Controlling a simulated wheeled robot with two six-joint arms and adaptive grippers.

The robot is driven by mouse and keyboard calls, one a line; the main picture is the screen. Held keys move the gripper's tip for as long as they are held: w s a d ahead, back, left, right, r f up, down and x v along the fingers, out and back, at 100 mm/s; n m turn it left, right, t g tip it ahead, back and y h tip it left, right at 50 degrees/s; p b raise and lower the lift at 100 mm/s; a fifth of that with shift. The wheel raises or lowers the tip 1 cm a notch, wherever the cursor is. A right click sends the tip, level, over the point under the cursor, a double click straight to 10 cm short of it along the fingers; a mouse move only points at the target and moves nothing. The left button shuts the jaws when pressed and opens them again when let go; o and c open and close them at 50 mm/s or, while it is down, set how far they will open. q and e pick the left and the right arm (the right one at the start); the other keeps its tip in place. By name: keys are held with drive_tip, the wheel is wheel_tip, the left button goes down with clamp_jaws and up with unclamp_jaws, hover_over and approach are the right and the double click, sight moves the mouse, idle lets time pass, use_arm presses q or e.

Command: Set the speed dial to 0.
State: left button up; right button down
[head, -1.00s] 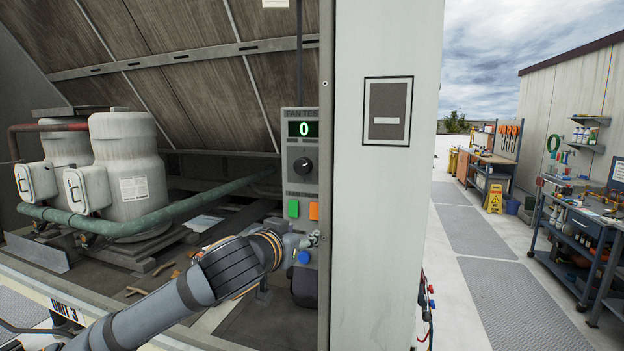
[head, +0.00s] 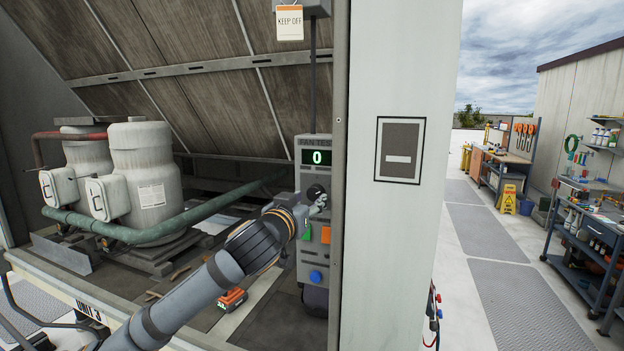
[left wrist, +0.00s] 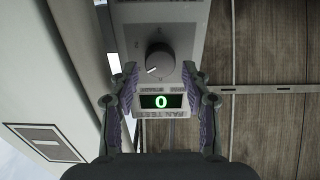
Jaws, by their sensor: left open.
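The fan test panel (head: 304,262) carries a green display (head: 317,158) reading 0. Below it is the black round speed dial (head: 315,191), partly hidden by my left gripper (head: 319,204). In the left wrist view, the panel appears upside down and the dial (left wrist: 160,62) has a white pointer mark aimed to the lower left of the picture. My left gripper (left wrist: 161,78) is open, its fingers on either side of the panel face, with the dial between and beyond their tips. I cannot tell whether they touch it. My right gripper is not in view.
A green button (head: 306,232), an orange button (head: 326,235) and a blue knob (head: 316,276) sit lower on the panel. A pale cabinet post (head: 395,250) stands close to its right. A KEEP OFF tag (head: 290,23) hangs above. A green pipe (head: 180,225) runs at left.

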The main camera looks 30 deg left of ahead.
sight(315, 193)
use_arm(q)
drive_tip(key=shift+p+x, duration=0.75)
drive_tip(key=shift+x, duration=0.75)
drive_tip(key=shift+f, duration=0.1)
drive_tip(key=c, duration=0.9)
